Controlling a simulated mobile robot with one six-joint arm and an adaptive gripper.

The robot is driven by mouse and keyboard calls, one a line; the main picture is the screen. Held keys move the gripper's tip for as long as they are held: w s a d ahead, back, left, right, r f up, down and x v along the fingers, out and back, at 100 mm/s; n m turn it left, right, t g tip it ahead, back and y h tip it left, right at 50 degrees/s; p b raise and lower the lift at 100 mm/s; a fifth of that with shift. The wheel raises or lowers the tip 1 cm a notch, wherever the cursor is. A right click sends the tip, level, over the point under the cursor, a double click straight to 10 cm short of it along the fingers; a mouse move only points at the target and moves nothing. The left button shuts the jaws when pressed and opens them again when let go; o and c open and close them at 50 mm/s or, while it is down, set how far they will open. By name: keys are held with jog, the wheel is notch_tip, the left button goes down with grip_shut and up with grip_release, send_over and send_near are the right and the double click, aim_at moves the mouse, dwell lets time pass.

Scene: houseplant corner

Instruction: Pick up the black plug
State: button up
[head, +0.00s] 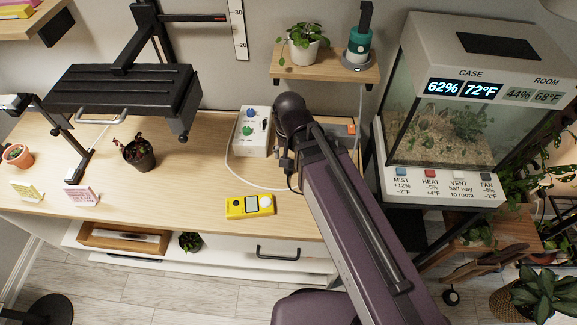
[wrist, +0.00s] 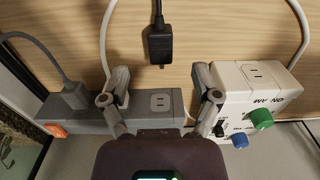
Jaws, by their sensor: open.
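The black plug (wrist: 160,45) lies on the wooden tabletop in the wrist view, its black cord running up out of the picture and its prongs pointing down the picture. My gripper (wrist: 161,73) is open and empty. Its two fingers stand wide apart, left and right of the plug's line, with the plug a little beyond the tips.
A grey power strip (wrist: 135,105) with an empty socket lies below the plug; a grey plug (wrist: 75,97) sits in its left part. A white box (wrist: 233,83) with a socket and knobs stands close by the right finger. A yellow meter (head: 250,205) lies near the table's front.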

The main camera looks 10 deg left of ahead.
jog(key=shift+f, duration=0.15)
jog(key=f+b, duration=0.3)
jog(key=shift+s, duration=0.35)
jog(key=shift+f+b, duration=0.95)
jog(key=shift+b, duration=0.15)
grip_shut()
